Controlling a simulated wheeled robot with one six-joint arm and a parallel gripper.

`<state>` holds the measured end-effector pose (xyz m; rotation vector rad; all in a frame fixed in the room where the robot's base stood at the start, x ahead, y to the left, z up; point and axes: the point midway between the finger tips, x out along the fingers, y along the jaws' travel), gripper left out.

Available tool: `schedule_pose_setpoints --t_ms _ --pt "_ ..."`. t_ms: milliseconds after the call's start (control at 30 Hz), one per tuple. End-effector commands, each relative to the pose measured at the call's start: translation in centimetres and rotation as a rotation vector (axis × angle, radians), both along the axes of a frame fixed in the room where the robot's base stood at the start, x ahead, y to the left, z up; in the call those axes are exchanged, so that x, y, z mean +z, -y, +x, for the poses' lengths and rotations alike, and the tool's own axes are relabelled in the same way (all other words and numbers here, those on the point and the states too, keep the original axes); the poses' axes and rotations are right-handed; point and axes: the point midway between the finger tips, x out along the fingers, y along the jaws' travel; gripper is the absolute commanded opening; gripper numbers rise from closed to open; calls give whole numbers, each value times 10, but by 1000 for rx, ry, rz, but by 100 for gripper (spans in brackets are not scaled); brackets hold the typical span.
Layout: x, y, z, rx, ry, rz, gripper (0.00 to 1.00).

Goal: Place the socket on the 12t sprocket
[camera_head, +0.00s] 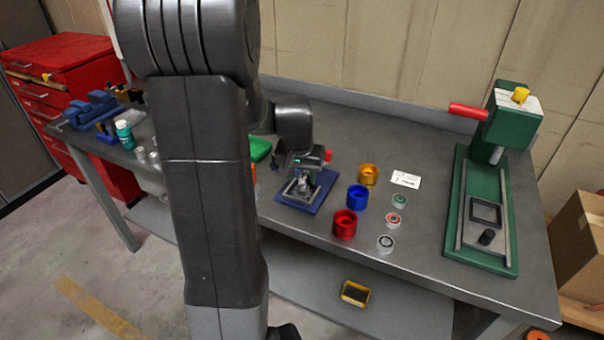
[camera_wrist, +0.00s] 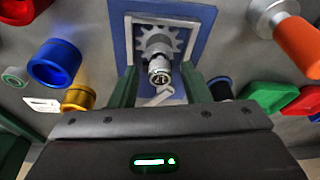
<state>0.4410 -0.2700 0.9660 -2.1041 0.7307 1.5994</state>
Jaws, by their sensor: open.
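My gripper (camera_wrist: 160,82) is open, with one finger on each side of the socket and visible gaps. In the head view my gripper (camera_head: 303,184) is low over the blue plate (camera_head: 322,196), and it hides most of the sprocket and socket.
Red (camera_head: 345,224), blue (camera_head: 357,197) and gold (camera_head: 368,174) cups stand right of the plate, with small ring parts (camera_head: 393,220) and a white card (camera_head: 405,179) beyond. A green press (camera_head: 468,240) stands at the right. An orange-handled tool (camera_wrist: 297,42) lies on the plate's other side.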

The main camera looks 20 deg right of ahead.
Motion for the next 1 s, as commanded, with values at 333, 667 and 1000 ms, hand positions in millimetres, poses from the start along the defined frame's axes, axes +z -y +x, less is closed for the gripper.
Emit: schedule_pose_setpoints --t_ms 333,667,1000 --pt "33 -5 -6 1 6 -2 43" --pt "98 -16 -20 0 4 -2 43" --pt "119 -20 -25 0 0 0 43"
